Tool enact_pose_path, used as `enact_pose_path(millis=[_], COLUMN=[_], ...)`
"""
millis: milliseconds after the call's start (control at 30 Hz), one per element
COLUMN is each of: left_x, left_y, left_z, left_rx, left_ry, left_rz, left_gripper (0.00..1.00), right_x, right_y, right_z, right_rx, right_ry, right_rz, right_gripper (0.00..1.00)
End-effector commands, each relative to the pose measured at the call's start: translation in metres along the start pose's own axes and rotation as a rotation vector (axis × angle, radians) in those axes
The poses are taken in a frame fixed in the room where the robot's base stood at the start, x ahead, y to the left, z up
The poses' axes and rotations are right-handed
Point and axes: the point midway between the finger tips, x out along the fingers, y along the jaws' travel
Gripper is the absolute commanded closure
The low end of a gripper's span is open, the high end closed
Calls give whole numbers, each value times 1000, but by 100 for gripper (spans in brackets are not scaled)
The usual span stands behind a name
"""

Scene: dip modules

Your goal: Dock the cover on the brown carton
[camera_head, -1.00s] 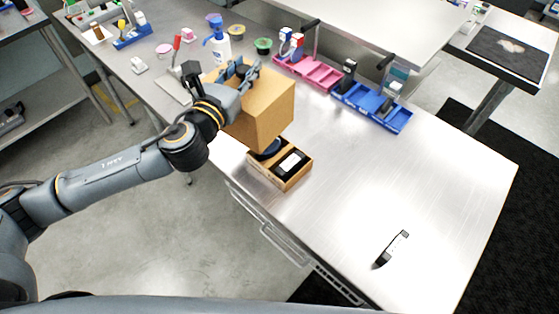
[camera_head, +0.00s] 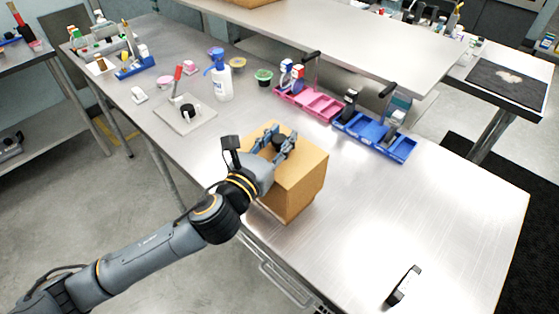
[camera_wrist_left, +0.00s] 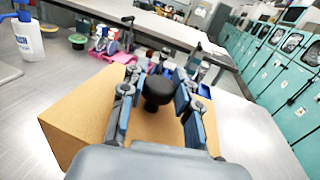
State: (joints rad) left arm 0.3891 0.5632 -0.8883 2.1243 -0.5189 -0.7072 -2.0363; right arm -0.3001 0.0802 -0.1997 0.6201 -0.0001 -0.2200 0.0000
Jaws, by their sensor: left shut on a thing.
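The cover (camera_head: 300,185) is a large plain brown box with a black round knob on top (camera_wrist_left: 158,90). My left gripper (camera_head: 278,142) is shut on that knob, its two blue-padded fingers on either side in the left wrist view (camera_wrist_left: 158,98). The cover looks upright near the table's front edge. It hides the open brown carton, so I cannot tell whether the cover rests on it or hangs just above. My right gripper is not in view.
A white pump bottle (camera_head: 222,85), a grey plate with a red lever (camera_head: 185,115) and a green cup (camera_head: 264,76) stand behind. Pink (camera_head: 305,103) and blue (camera_head: 375,137) trays lie at the back. A black tool (camera_head: 403,286) lies at front right; the table between is clear.

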Motion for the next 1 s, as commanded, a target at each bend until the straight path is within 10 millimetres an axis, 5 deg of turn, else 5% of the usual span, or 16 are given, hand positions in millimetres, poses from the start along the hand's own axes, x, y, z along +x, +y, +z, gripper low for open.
enact_pose_path(millis=[333,833,867,1000], left_x=[0,0,0,0], left_y=[0,0,0,0], left_z=[-42,-50,-51,-50], left_rx=[-1,0,-1,-1], left_ry=[0,-2,-1,-1], left_rz=[2,0,0,0], left_gripper=[100,100,67,46], right_x=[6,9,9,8], right_y=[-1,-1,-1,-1], right_z=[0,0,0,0], right_rx=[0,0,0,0], right_ry=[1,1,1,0], right_rz=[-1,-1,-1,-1], right_gripper=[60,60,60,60])
